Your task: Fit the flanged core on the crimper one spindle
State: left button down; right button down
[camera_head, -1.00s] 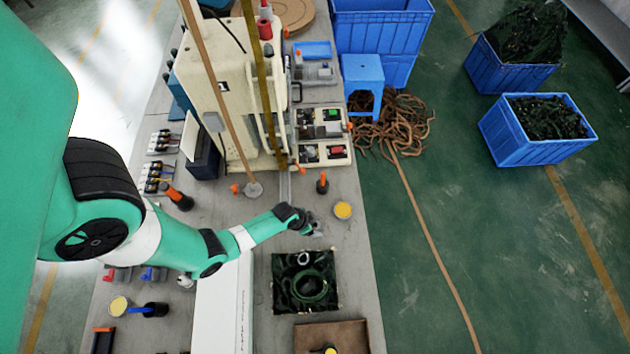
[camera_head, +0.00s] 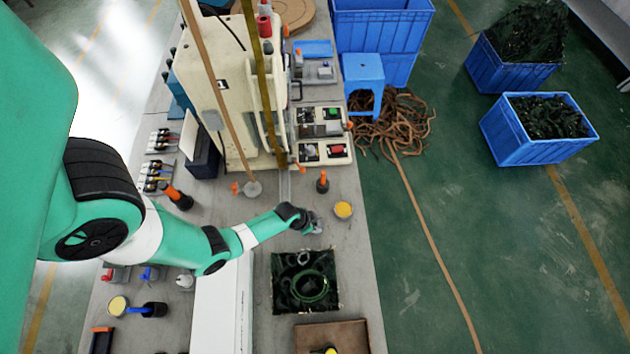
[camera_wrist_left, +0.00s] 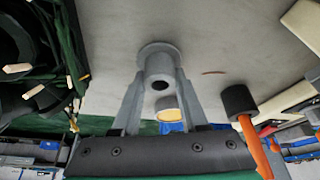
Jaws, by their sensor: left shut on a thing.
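The grey flanged core (camera_wrist_left: 160,66) is between the fingers of my left gripper (camera_wrist_left: 158,85) in the left wrist view, with its round flange facing away from the gripper. In the head view my left gripper (camera_head: 313,226) is low over the grey bench, in front of the cream machine (camera_head: 222,95). The core is small and partly hidden there. I cannot make out the crimper one spindle for certain. My right gripper is not in view.
A black tray with green coils (camera_head: 304,281) lies just below the gripper in the head view. A yellow-topped cup (camera_head: 343,209) stands close on its right. A black and orange tool (camera_head: 322,182) stands behind. A white box (camera_head: 222,310) lies under the arm.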

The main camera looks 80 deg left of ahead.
aim_at(318, 223)
pick_arm(q)
jog(key=shift+r, duration=0.1)
jog(key=shift+r, duration=0.25)
notch_tip(318, 223, up, 2)
jog(key=shift+r+p, duration=0.25)
jog(key=shift+p, duration=0.7)
jog(key=w+d+r+p, duration=0.1)
jog(key=d+r+p, duration=0.5)
jog(key=d, duration=0.8)
notch_tip(318, 223, up, 4)
jog(key=shift+w+f+p, duration=0.1)
jog(key=shift+w+p, duration=0.3)
